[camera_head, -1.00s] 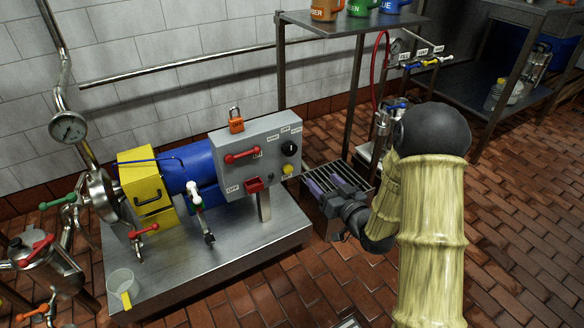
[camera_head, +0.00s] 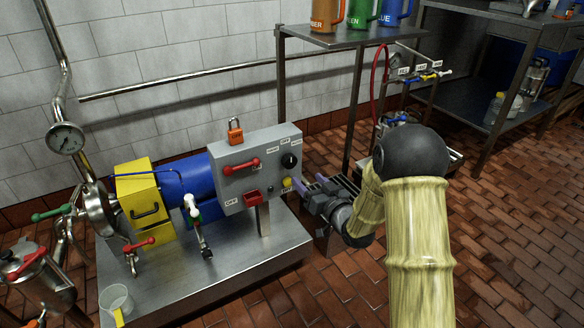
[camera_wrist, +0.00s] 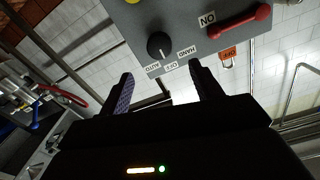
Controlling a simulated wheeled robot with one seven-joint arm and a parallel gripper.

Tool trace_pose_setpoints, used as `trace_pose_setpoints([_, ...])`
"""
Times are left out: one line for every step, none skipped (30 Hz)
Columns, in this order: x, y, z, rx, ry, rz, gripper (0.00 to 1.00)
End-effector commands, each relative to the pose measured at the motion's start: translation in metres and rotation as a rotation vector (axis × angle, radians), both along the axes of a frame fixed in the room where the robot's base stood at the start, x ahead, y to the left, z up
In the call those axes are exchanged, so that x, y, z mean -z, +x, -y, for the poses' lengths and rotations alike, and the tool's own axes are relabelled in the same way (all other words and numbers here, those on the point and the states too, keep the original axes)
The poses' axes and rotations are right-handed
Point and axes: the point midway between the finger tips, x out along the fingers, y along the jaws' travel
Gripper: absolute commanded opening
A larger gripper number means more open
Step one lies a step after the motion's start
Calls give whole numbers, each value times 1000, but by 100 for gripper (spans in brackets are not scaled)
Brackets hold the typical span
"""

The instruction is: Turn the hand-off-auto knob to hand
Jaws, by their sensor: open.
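The hand-off-auto knob (camera_head: 289,160) is a round black knob on the right side of the grey control box (camera_head: 228,158). The wrist view shows the knob (camera_wrist: 158,45) upside down, with HAND, OFF and AUTO labels around it. Its light mark appears to point toward OFF. My gripper (camera_head: 306,186) is open and empty, just right of and below the knob in the head view. In the wrist view its fingers (camera_wrist: 160,74) are spread, with the knob ahead of the gap between them and apart from them.
A yellow button (camera_head: 287,183) sits below the knob. Red handles (camera_head: 241,165) and (camera_head: 252,197) are on the box's left part. An orange padlock (camera_head: 235,131) stands on top. A steel shelf (camera_head: 345,38) with coloured jugs is behind at the right.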

Motion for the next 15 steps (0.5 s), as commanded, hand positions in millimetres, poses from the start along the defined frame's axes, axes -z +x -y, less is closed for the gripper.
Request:
trace_pose_setpoints([2, 8, -6, -1, 0, 4, 64])
trace_pose_setpoints([3, 12, -9, -2, 0, 3, 64])
trace_pose_setpoints([2, 18, -13, -1, 1, 3, 64])
trace_pose_setpoints([3, 22, -16, -2, 1, 3, 64])
trace_pose_setpoints([3, 27, -19, -1, 0, 4, 64])
trace_pose_setpoints([3, 33, -23, -2, 0, 3, 64])
trace_pose_setpoints([2, 37, -26, -1, 1, 3, 64])
trace_pose_setpoints([2, 41, -29, -1, 1, 3, 64])
trace_pose_setpoints([3, 47, -32, 0, 1, 3, 64])
trace_pose_setpoints([3, 51, -35, -1, 0, 3, 64])
trace_pose_setpoints([3, 55, -37, 0, 0, 4, 64])
trace_pose_setpoints([3, 60, -41, -1, 0, 2, 64])
trace_pose_setpoints([2, 64, -44, -1, 2, 3, 64])
trace_pose_setpoints([3, 67, -46, -1, 0, 2, 64])
trace_pose_setpoints([3, 72, -49, -1, 0, 2, 64])
